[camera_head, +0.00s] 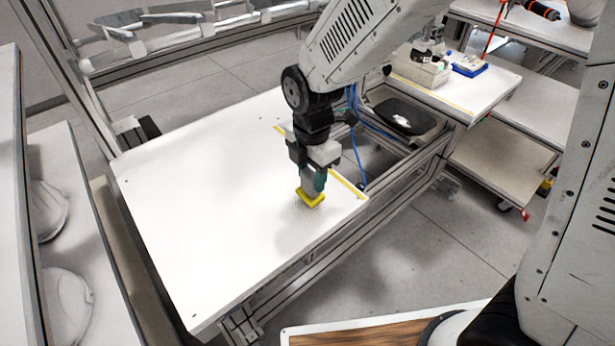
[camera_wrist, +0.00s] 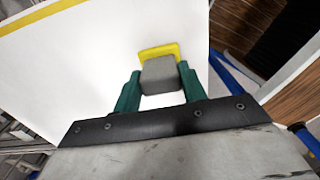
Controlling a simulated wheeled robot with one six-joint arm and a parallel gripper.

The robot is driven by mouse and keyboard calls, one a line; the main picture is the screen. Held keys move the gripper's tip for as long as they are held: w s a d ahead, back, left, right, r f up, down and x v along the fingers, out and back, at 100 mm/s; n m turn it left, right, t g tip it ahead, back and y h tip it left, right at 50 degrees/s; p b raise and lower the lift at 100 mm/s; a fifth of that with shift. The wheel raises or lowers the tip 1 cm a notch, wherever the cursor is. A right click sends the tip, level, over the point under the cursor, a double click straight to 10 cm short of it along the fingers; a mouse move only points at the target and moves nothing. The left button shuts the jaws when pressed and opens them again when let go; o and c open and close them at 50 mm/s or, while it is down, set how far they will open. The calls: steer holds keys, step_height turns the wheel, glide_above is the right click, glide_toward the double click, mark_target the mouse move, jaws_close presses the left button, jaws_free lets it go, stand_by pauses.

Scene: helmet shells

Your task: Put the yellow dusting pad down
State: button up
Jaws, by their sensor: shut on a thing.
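The yellow dusting pad (camera_head: 311,198) has a flat yellow base and a grey block handle. It is at the right front part of the white table (camera_head: 200,210), close to the table's right corner. My gripper (camera_head: 308,178) points down over it, with its green fingers on either side of the grey handle. In the wrist view my gripper (camera_wrist: 160,92) is shut on the handle, and the yellow base of the pad (camera_wrist: 158,51) shows beyond it. The pad is at or just above the tabletop; I cannot tell whether it touches.
Most of the tabletop is bare. A second bench (camera_head: 455,85) at upper right holds a light box (camera_head: 420,68) and a blue tray (camera_head: 469,66). White helmet shells (camera_head: 66,305) sit on a shelf at left.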

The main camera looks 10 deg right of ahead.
mark_target(312, 173)
steer(key=shift+d+f, duration=0.1)
steer(key=shift+f, duration=0.95)
steer(key=shift+f, duration=0.15)
steer(key=o, duration=0.9)
step_height(312, 173, up, 12)
steer(key=shift+r, duration=0.25)
